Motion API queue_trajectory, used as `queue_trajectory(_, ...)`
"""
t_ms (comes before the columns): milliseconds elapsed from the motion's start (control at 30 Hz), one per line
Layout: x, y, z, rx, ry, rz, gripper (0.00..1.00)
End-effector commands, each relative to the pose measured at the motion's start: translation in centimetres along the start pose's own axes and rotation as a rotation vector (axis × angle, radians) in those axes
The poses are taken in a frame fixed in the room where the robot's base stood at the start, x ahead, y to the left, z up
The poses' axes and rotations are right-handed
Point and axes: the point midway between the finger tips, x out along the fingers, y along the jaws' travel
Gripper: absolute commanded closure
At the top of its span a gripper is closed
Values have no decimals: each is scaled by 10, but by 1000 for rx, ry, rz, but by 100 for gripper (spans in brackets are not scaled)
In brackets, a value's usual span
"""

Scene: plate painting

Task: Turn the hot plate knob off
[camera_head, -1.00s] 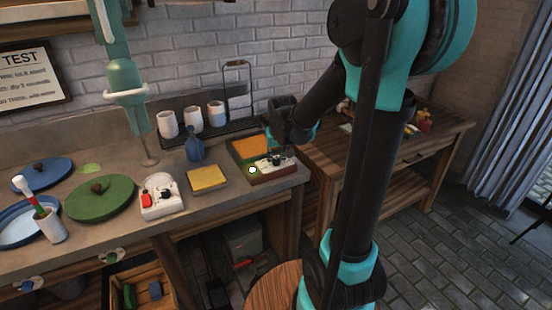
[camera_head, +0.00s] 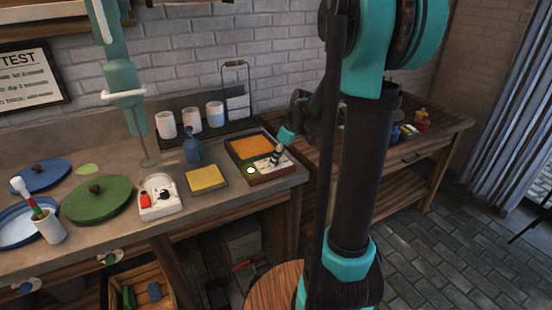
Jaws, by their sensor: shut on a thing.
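The hot plate (camera_head: 237,146) is a dark box with an orange top, at the right end of the grey counter. A small round light (camera_head: 250,170) on its front left glows pale green. The knob (camera_head: 277,159) is on the pale front panel, right of the light, and is partly hidden at my fingertips. My gripper (camera_head: 279,151) reaches down from the upper right, tilted, and is shut on the knob. The fingers are small in this view, and the knob's exact angle cannot be read.
A yellow pad (camera_head: 206,178) lies left of the hot plate, beside a white device with a red part (camera_head: 159,197). A blue bottle (camera_head: 194,149) and several white cups (camera_head: 190,119) stand behind. A wooden table (camera_head: 440,143) is at right.

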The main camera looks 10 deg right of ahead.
Motion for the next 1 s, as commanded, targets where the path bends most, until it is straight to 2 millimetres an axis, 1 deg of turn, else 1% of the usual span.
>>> queue_trajectory(200, 0, 1, 0, -102, -1, -43, 100)
queue_trajectory(400, 0, 1, 1, -152, -2, -63, 100)
queue_trajectory(900, 0, 1, 1, -167, -3, -69, 100)
queue_trajectory(933, 0, 1, 1, -167, -3, -69, 74)
queue_trajectory(1000, 0, 1, 1, -167, -3, -69, 65)
